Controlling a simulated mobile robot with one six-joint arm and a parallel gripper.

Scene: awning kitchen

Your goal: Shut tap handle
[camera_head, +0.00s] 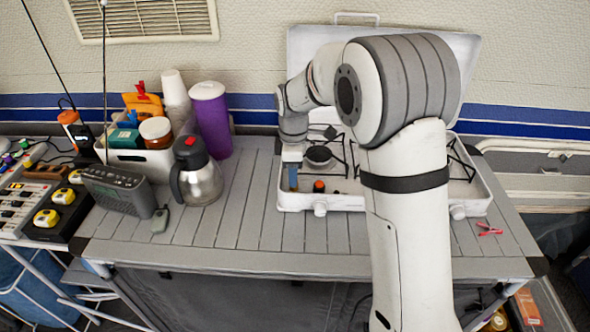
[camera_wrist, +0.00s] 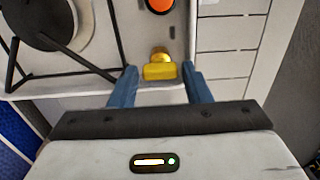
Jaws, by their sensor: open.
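The tap handle (camera_wrist: 160,71) is a small yellow piece with a brass-coloured stem, at the edge of the white stove in the wrist view. My gripper (camera_wrist: 159,74) is open, with one blue finger on each side of the handle. Gaps show between the fingers and the handle, so it does not look gripped. In the head view my gripper (camera_head: 293,184) points down at the left part of the stove (camera_head: 340,203). The tap handle cannot be made out there, behind or beside the fingers.
An orange knob (camera_wrist: 159,4) lies close beyond the handle; it also shows in the head view (camera_head: 319,186). A burner with a black pan support (camera_wrist: 45,22) is left of the fingers. A steel jug (camera_head: 198,172) and purple tumbler (camera_head: 211,120) stand left on the slatted table.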

